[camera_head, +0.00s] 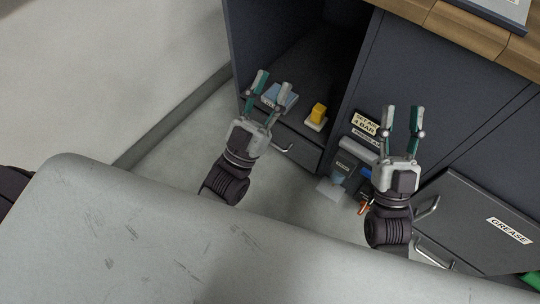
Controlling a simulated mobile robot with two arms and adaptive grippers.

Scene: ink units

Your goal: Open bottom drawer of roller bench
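The roller bench (445,95) is a dark grey cabinet with a wooden top. A drawer front with a bar handle (284,148) sits low at its left, under an open compartment. At the lower right is a panel labelled GREASE (470,215) with a handle (428,207). Another handle (432,254) shows below it, partly hidden. I cannot tell which is the bottom drawer. My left gripper (272,83) is open and empty, in front of the left compartment. My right gripper (403,109) is open and empty, in front of the dark panels. Neither visibly holds a handle.
In the open compartment are a blue item (280,95) and a yellow item (319,113). A grey device (347,165) with a label stands between my arms. A green item (531,280) shows at the lower right edge. Bare floor (180,150) lies at the left, beside a pale wall.

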